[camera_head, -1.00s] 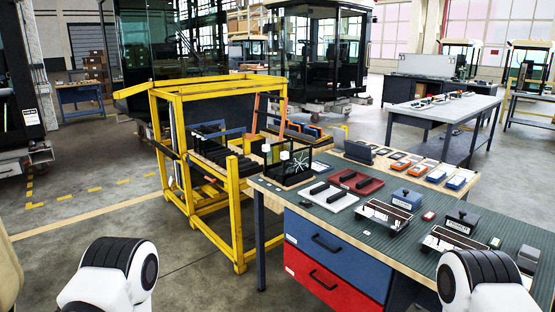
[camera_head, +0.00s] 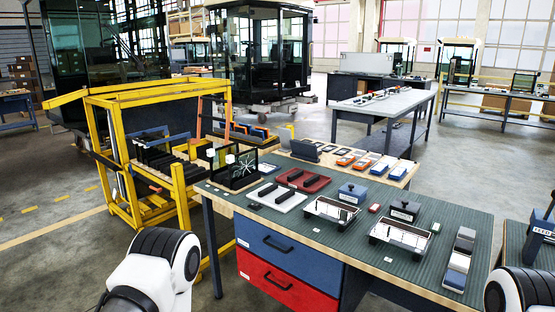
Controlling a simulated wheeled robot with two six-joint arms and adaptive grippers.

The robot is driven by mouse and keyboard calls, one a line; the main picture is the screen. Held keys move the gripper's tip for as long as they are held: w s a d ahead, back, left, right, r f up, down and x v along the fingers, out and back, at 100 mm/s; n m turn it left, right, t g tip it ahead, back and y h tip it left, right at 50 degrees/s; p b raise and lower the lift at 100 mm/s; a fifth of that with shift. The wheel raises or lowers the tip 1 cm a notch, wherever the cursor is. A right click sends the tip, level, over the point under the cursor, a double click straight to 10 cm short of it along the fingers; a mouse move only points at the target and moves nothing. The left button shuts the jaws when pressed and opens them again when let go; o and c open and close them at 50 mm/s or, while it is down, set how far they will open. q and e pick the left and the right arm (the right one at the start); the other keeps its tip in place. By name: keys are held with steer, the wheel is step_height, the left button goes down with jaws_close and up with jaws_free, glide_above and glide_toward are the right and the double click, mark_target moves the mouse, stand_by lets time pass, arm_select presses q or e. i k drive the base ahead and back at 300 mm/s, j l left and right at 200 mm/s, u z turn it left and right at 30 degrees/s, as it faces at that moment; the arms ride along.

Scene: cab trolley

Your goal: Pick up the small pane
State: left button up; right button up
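A small dark pane (camera_head: 243,172) with a white star-like mark stands upright at the far left corner of the workbench, in or beside a dark frame. Whether it is the small pane of the task I cannot tell for sure. More dark upright panels (camera_head: 158,146) stand in the yellow trolley (camera_head: 122,98) to its left. Only white and black links of my two arms show at the bottom of the picture, well short of the pane. Neither gripper is in view.
The green-topped workbench (camera_head: 408,240) carries a red tray (camera_head: 303,180), a white plate (camera_head: 277,196), blue and dark blocks with handles, and several small parts. Blue and red drawers sit below. A grey table (camera_head: 385,104) stands behind. Floor is clear at left front.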

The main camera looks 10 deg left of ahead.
mark_target(217, 156)
steer(key=i+j+z, duration=0.25)
steer(key=j+z, duration=0.2)
steer(key=j, duration=0.2)
steer(key=i+j+z, duration=0.25)
steer(key=j+z, duration=0.25)
steer(key=j, duration=0.2)
steer(key=i+j+z, duration=0.2)
steer(key=j, duration=0.2)
steer(key=k, duration=0.1)
